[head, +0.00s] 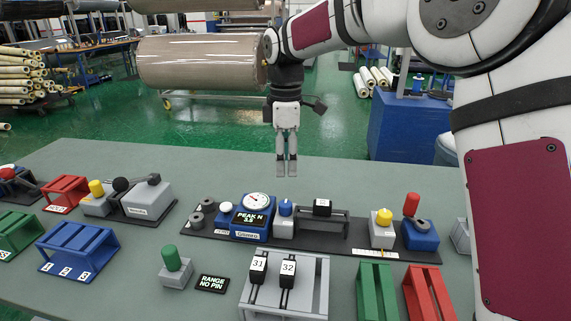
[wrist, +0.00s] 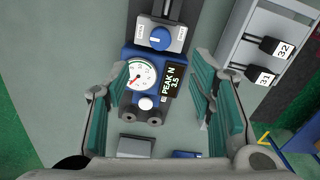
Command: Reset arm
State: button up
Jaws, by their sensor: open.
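My gripper (head: 287,166) hangs pointing down from my arm over the far part of the grey-green table (head: 335,172), in the head view. Its fingers are apart and nothing is between them. In the wrist view my gripper (wrist: 166,105) shows its two teal-padded fingers open. Between and beyond them, below, is the blue gauge box (wrist: 129,58) with a round dial and a display reading PEAK N 3.5. The same gauge box shows in the head view (head: 238,233), nearer the camera than the gripper. The gripper is apart from it and touches nothing.
A grey rack (head: 322,288) holds black blocks 31 (head: 258,268) and 32 (head: 288,272). Also on the table are a blue rack (head: 78,248), a green rack (head: 377,290), a red rack (head: 428,292) and a green-knobbed block (head: 173,262). A large wrapped roll (head: 200,62) lies behind the table.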

jog(key=s+d+r+m+t+p, duration=0.1)
jog(key=s+d+r+m, duration=0.45)
jog(key=s, duration=0.45)
jog(key=s+d+r+m+t+p, duration=0.15)
jog(key=s+d+r+m, duration=0.35)
jog(key=s, duration=0.5)
jog(key=s+d+f+m+t+p, duration=0.1)
jog(key=s+d+m, duration=0.2)
jog(key=s, duration=0.5)
jog(key=s+d+f+m+p, duration=0.1)
jog(key=s+d+m, duration=0.3)
jog(key=s, duration=0.5)
jog(key=shift+f+m+t, duration=0.35)
jog(key=shift+f, duration=0.3)
